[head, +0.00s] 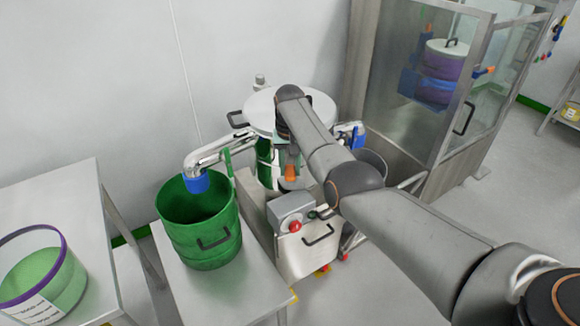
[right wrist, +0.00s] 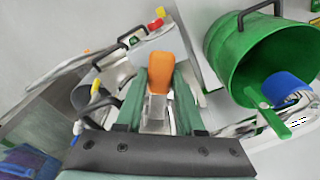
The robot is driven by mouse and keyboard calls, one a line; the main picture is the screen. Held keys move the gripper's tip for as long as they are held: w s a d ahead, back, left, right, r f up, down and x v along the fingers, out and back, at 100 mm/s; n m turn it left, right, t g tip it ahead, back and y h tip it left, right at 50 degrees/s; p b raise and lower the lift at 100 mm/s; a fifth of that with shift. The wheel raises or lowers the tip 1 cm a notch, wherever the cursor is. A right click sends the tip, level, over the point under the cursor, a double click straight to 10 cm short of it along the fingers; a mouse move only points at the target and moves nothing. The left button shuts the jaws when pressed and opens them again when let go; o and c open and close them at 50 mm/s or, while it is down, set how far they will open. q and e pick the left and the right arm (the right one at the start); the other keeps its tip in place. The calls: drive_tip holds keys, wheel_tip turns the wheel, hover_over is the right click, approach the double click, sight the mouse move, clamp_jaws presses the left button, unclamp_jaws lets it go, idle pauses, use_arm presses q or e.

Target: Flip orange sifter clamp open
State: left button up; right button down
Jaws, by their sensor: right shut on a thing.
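The orange sifter clamp (head: 291,178) is a small upright tab on the front of the sifter, below its round white lid (head: 262,103). In the right wrist view the orange clamp (right wrist: 159,72) lies between the two green fingers of my right gripper (right wrist: 160,85), with a metal piece below it. My right arm reaches in from the lower right and covers part of the sifter. My right gripper (head: 281,155) is shut on the orange clamp; its fingertips are partly hidden in the head view. My left gripper does not show.
A green bucket (head: 205,249) stands left of the sifter, under a metal pipe with a blue end (head: 196,182). A grey box with a red button (head: 295,226) sits in front. A glass-doored cabinet (head: 405,80) is behind right. A purple-rimmed tub (head: 62,245) stands far left.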

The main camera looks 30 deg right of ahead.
sight(290, 170)
drive_tip(key=shift+w+d+r, duration=0.45)
drive_tip(key=shift+w+r, duration=0.1)
drive_tip(key=shift+r, duration=0.05)
drive_tip(key=c, duration=0.9)
unclamp_jaws()
drive_tip(key=shift+o, duration=0.6)
drive_tip(key=shift+w+f, duration=0.1)
drive_tip(key=shift+o, duration=1.3)
drive_tip(key=shift+f, duration=0.15)
drive_tip(key=shift+a, duration=0.15)
wheel_tip(290, 170, up, 12)
drive_tip(key=s, duration=0.1)
drive_tip(key=shift+s+a+r+p, duration=0.2)
drive_tip(key=shift+s+a+p, duration=0.05)
drive_tip(key=shift+a+p, duration=0.1)
drive_tip(key=shift+c, duration=0.4)
